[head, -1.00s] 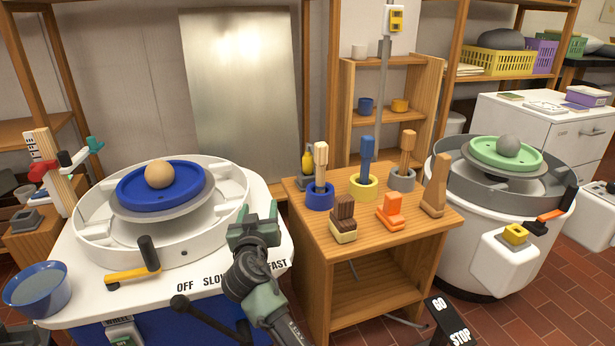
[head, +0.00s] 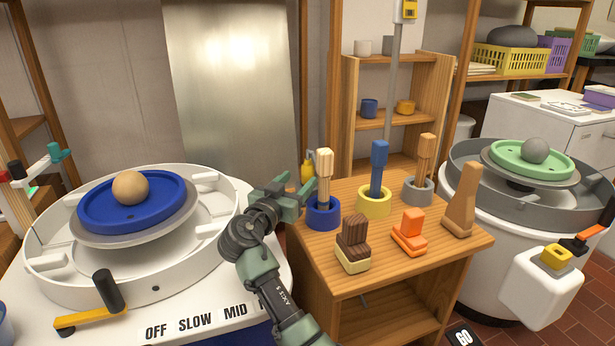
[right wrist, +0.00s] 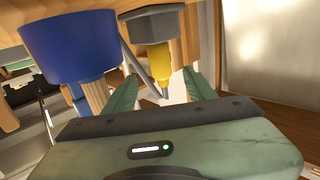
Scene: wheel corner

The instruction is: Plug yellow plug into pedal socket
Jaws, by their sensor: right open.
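The yellow plug (head: 307,168) stands upright at the back left of the wooden table, partly hidden behind a wooden-handled tool. In the right wrist view, which looks upside down, the yellow plug (right wrist: 158,66) points out from a grey base (right wrist: 151,24). My right gripper (head: 303,192) is open at the table's left edge, close to the plug. In the right wrist view its two fingers stand apart, with the plug roughly between them; I cannot tell whether they touch it. A black pedal panel marked GO (head: 463,338) shows at the bottom edge. I cannot make out its socket.
A blue pot (head: 323,214) with a tool stands close to my right gripper. Yellow (head: 374,202) and grey pots, a brush (head: 352,246), an orange block (head: 409,232) and a wooden wedge (head: 462,200) share the table. A wheel with a blue disc (head: 101,216) stands left.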

